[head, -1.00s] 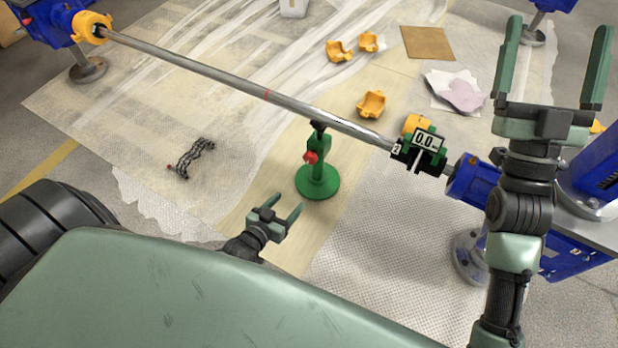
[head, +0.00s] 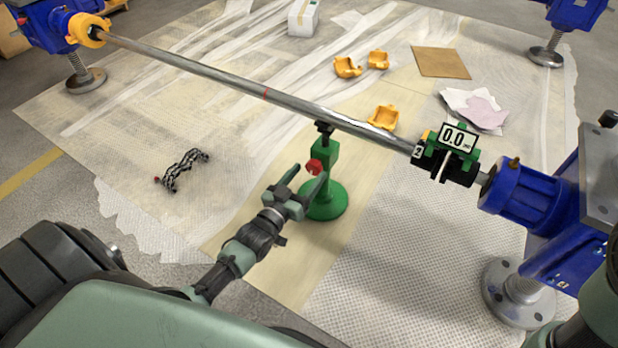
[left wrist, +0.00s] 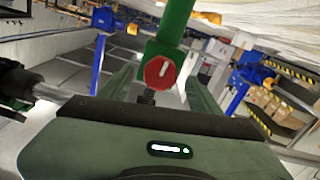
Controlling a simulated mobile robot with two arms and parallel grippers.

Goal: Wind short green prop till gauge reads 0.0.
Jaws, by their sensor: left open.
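The short green prop (head: 327,200) stands upright on a round green base under the long steel bar (head: 250,92). Its dark top meets the bar's underside. A red knob (head: 314,167) sticks out of its side. The gauge (head: 458,139), in a green and black mount on the bar's right part, reads 0.0. My left gripper (head: 304,180) is open, its fingertips close to the knob. In the left wrist view the knob (left wrist: 160,71) shows between the open fingers, with the green post (left wrist: 174,22) behind; contact cannot be told. My right gripper is out of view.
Blue stands hold the bar at the left (head: 60,25) and right (head: 530,195). Orange shells (head: 383,117), a brown board (head: 441,62) and pinkish cloths (head: 478,108) lie behind the bar. A black-and-silver chain-like thing (head: 184,170) lies on the left sheet.

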